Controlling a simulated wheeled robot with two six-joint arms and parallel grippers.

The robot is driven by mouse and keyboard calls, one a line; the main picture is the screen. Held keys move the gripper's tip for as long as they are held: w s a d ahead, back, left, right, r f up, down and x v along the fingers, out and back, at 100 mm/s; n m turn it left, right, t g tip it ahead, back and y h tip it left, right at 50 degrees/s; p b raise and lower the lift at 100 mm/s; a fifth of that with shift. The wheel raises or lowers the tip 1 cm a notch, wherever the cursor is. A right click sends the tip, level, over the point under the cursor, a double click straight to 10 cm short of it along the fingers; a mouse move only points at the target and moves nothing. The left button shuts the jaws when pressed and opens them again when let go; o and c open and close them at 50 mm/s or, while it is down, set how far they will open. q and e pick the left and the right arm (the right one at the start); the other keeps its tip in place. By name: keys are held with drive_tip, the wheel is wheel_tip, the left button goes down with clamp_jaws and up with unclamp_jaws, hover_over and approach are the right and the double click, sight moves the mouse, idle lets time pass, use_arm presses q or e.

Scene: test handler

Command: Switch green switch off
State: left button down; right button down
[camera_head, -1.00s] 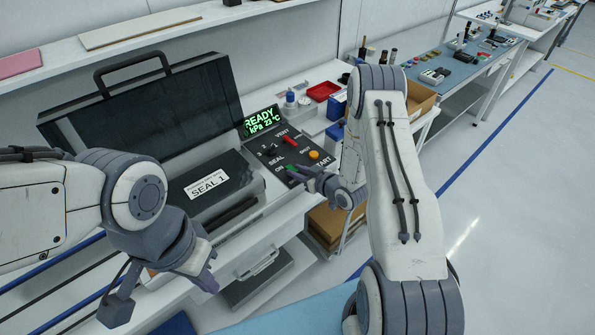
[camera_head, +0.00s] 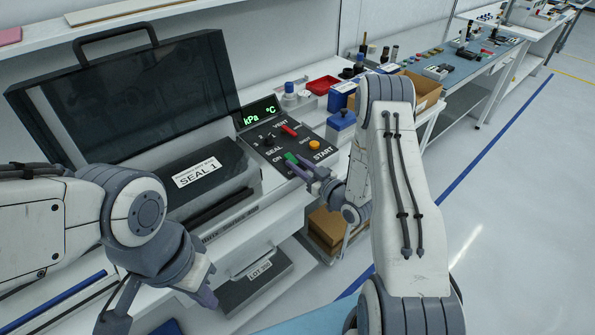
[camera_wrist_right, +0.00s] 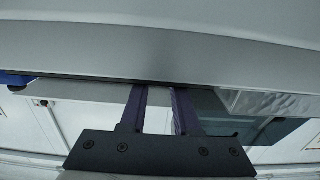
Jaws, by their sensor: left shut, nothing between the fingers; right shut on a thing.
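The green switch (camera_head: 290,157) is on the dark control panel (camera_head: 312,137) of the sealing machine marked SEAL 1, near the ON label. My right gripper (camera_head: 298,165) reaches the panel from the right and is shut on the switch, partly hiding it. In the right wrist view its fingers (camera_wrist_right: 160,95) stand a little apart against the panel edge; the switch is hidden there. The display (camera_head: 259,114) shows only "kPa" and "°C", without READY or numbers. My left gripper (camera_head: 207,299) is shut and empty, low in front of the machine.
A red switch (camera_head: 289,130) and an orange START button (camera_head: 314,145) are close to the green one. The black machine lid (camera_head: 140,95) stands open at left. A blue-lidded container (camera_head: 341,120) and a red tray (camera_head: 323,85) are behind the panel.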

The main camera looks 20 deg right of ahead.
idle(0.3)
drive_tip(key=c, duration=0.6)
unclamp_jaws()
drive_tip(key=shift+c, duration=0.2)
drive_tip(key=shift+s, duration=0.1)
drive_tip(key=shift+s+d, duration=0.15)
drive_tip(key=shift+s, duration=0.1)
drive_tip(key=b+v, duration=0.2)
drive_tip(key=v, duration=0.7)
drive_tip(key=shift+s, duration=0.35)
